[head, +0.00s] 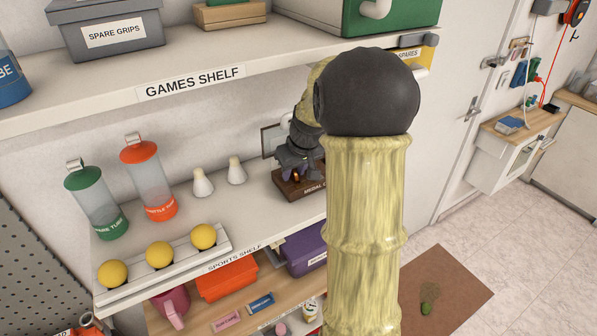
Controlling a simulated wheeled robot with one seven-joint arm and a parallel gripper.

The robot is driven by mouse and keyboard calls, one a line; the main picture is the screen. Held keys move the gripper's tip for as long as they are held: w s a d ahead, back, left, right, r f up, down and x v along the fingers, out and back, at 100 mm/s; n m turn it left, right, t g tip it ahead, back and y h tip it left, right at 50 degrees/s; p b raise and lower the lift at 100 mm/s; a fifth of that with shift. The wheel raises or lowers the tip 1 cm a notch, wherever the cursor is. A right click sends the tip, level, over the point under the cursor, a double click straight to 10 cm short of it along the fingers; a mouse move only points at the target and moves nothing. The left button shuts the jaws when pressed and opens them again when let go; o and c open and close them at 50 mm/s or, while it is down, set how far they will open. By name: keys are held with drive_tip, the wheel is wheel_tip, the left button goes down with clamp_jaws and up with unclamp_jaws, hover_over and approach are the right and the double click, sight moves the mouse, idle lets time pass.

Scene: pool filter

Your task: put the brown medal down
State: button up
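My gripper (297,168) is small and dark in the head view, at the right part of the middle shelf. It is over a brown wooden stand (289,190) whose label begins "MEDAL". A small shiny brownish spot (296,177) shows just under the gripper; it may be the brown medal, but it is too small to be sure. I cannot tell whether the gripper's fingers touch or hold it. My arm hides the right end of the stand.
On the same shelf are a green-capped tube (95,203), an orange-capped tube (149,182), two white shuttlecocks (236,172) and a rack of yellow balls (159,255). The games shelf (190,85) overhangs from above. A purple box (304,255) is below.

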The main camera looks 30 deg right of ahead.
sight(294, 170)
drive_tip(key=b+v, duration=0.1)
drive_tip(key=v, duration=0.4)
drive_tip(key=shift+r+b, duration=0.15)
drive_tip(key=shift+b, duration=0.2)
drive_tip(key=s+b, duration=0.4)
drive_tip(key=s, duration=0.8)
drive_tip(key=shift+d, duration=0.25)
drive_tip(key=shift+g, duration=0.5)
drive_tip(key=a+f, duration=0.9)
drive_tip(key=shift+s+a+f, duration=0.1)
drive_tip(key=shift+s+a, duration=0.1)
drive_tip(key=shift+s, duration=0.2)
drive_tip(key=s+a+f, duration=0.4)
drive_tip(key=a+f, duration=0.2)
drive_tip(key=a, duration=0.1)
